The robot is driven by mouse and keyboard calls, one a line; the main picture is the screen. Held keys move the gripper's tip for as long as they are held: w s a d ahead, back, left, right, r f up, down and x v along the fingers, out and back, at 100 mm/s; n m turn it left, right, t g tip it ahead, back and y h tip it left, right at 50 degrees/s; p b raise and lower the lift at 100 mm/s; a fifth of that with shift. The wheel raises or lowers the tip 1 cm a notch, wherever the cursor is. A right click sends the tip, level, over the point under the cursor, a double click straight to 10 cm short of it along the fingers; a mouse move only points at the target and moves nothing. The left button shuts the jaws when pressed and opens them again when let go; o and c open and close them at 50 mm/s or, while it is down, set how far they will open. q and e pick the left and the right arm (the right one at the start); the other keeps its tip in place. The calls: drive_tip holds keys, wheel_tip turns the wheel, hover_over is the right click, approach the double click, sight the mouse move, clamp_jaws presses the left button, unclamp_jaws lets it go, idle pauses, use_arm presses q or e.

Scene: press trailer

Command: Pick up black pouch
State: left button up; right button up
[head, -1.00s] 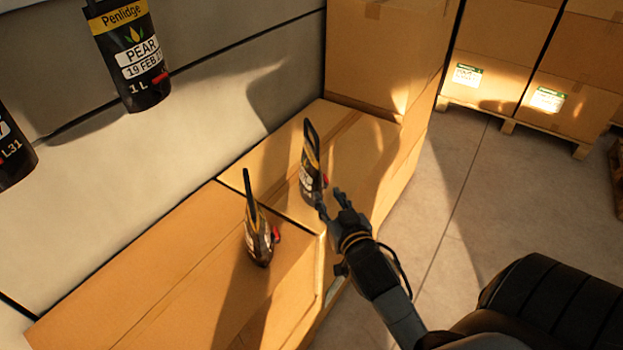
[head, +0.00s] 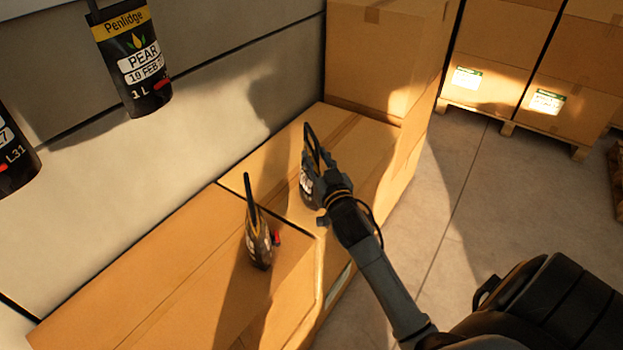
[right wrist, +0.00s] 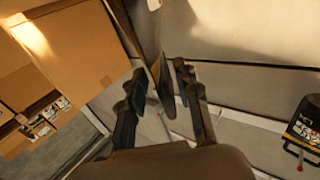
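A black pouch (head: 307,182) with a yellow band stands upright on the farther cardboard box (head: 372,150). My right gripper (head: 322,184) is at its right side and hides part of it. In the right wrist view the pouch (right wrist: 163,82) is seen edge-on between the two fingers of my right gripper (right wrist: 162,88). The fingers are apart, with gaps beside the pouch. A second black pouch (head: 258,242) with a red cap stands on the nearer box (head: 180,275), left of my right arm. My left gripper is not in view.
Two more black pouches, one labelled PEAR (head: 138,65) and one cut off by the left edge (head: 15,160), show against the pale panelled wall (head: 190,130). A taller box (head: 385,60) stands behind. Boxes on pallets (head: 545,120) are at back right. The floor (head: 450,220) between is clear.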

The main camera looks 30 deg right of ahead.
sight(311, 146)
drive_tip(key=x, duration=0.4)
drive_tip(key=shift+a, duration=0.1)
clamp_jaws()
drive_tip(key=shift+r, duration=0.15)
